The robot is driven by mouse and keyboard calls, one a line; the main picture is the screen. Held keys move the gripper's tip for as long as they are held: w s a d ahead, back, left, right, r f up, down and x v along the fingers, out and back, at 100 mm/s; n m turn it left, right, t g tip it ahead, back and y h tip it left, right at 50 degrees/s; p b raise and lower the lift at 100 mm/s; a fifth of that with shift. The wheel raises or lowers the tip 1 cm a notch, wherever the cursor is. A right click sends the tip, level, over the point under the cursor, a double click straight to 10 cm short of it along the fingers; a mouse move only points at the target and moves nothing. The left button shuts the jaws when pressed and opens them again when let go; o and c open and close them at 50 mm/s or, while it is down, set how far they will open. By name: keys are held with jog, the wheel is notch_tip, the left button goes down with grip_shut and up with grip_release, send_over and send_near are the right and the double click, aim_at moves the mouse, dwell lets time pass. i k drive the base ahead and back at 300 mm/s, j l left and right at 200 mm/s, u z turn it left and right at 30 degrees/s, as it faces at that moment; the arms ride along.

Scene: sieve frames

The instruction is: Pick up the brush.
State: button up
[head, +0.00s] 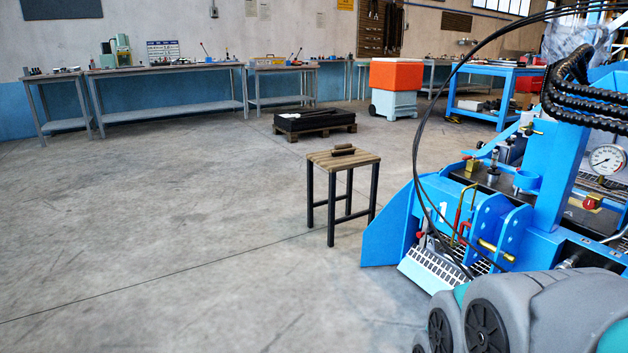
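A wooden-topped stool (325,163) with dark metal legs stands on the open floor near the middle of the head view. A small dark brown object (343,151), which looks like the brush, lies on top of the stool. It is too small for me to make out bristles or which end is the handle. My gripper is not in view; grey and teal links of my arm show at the lower right, well apart from the stool.
A large blue machine (545,175) with hoses and a gauge stands close right of the stool. Workbenches (170,70) line the back wall. A low pallet (314,122) and an orange-topped bin (396,78) stand behind the stool. The floor to the left is clear.

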aim_at(340, 150)
jog(key=i, duration=2.4)
jog(key=i+u, duration=0.1)
jog(key=i, duration=0.55)
jog(key=i+l+u, duration=0.15)
jog(key=i, duration=0.55)
